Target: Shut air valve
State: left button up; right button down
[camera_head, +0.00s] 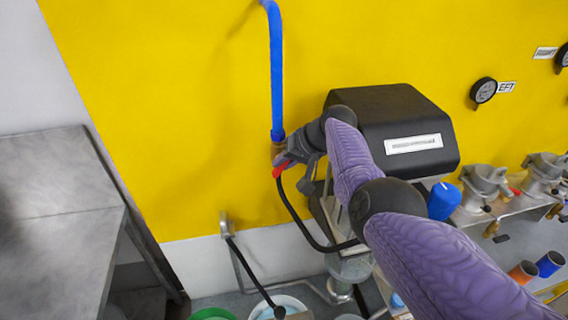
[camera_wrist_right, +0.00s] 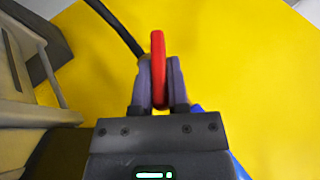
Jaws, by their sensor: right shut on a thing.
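The air valve's red handle (camera_head: 282,169) sits at the lower end of the blue air pipe (camera_head: 277,70), just below a brass fitting (camera_head: 277,149), against the yellow wall. My right gripper (camera_head: 290,160) reaches it from the right. In the right wrist view the red handle (camera_wrist_right: 158,68) stands between the two fingers of my right gripper (camera_wrist_right: 157,82), which are shut on it. The valve body is mostly hidden behind the gripper. A black hose (camera_head: 292,212) runs down from the valve. My left gripper is not in view.
A black box with a white label (camera_head: 413,144) is on the wall right of the valve, close behind my right forearm. A grey metal table (camera_head: 60,225) stands at the left. Buckets (camera_head: 212,314) are on the floor below. Open yellow wall lies left of the pipe.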

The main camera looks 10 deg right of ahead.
dwell(0.3)
jog(key=c, duration=0.6)
grip_release()
jog(key=shift+r, duration=0.1)
jog(key=p+v, duration=0.1)
jog(key=v, duration=0.4)
jog(key=p+v, duration=0.2)
jog(key=v, duration=0.2)
jog(key=shift+s+d+r, duration=0.1)
jog(key=shift+s+d, duration=0.05)
jog(key=shift+d, duration=0.3)
